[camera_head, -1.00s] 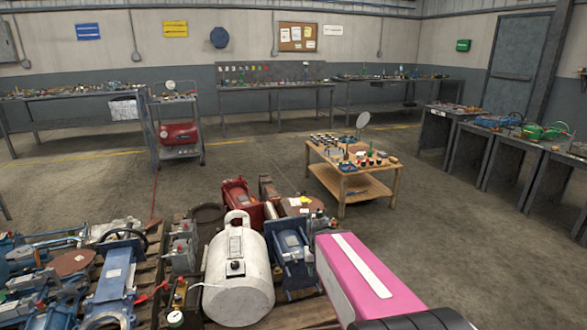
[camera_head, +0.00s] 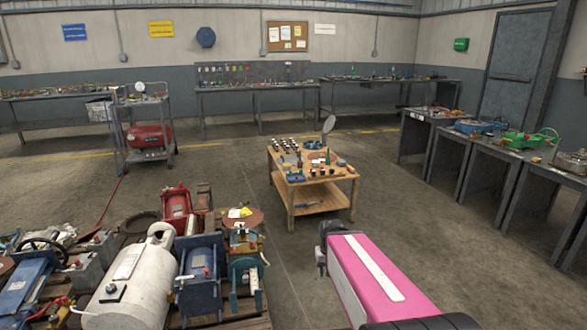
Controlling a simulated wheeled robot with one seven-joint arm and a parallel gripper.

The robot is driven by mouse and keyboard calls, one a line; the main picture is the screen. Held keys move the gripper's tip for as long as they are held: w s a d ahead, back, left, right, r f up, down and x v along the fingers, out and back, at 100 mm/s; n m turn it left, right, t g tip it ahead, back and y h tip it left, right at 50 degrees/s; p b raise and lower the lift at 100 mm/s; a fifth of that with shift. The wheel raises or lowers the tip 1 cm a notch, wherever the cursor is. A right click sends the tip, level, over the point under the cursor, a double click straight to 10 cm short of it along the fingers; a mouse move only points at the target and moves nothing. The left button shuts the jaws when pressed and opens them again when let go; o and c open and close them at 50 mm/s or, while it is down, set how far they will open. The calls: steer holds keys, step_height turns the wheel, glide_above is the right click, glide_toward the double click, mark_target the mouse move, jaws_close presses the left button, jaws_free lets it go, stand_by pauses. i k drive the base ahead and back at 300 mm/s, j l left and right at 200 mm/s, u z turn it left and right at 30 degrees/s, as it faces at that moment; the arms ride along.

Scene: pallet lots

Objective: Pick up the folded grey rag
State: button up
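I cannot make out a folded grey rag in this view; small items on the benches are too small to tell apart. My pink arm with a white stripe reaches in from the bottom right, with a dark part at its far end. I cannot see gripper fingers, so whether the gripper is open or shut does not show.
A pallet (camera_head: 232,310) of machinery, with a white tank (camera_head: 130,287) and a blue machine (camera_head: 201,275), lies close at lower left. A low wooden table (camera_head: 312,208) stands ahead. Grey benches (camera_head: 480,150) line the right. Open floor (camera_head: 440,235) lies between.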

mark_target(342, 163)
steer(key=i+l, duration=0.25)
steer(key=l, duration=0.2)
steer(key=i+l, duration=0.25)
steer(key=l, duration=0.15)
steer(key=i+l, duration=0.25)
steer(key=l, duration=0.2)
steer(key=i+l, duration=0.2)
steer(key=l, duration=0.25)
steer(key=i+j, duration=0.1)
steer(key=i, duration=1.45)
steer(key=i+j, duration=0.3)
steer(key=i, duration=0.15)
steer(key=i+j, duration=0.3)
steer(key=i, duration=0.1)
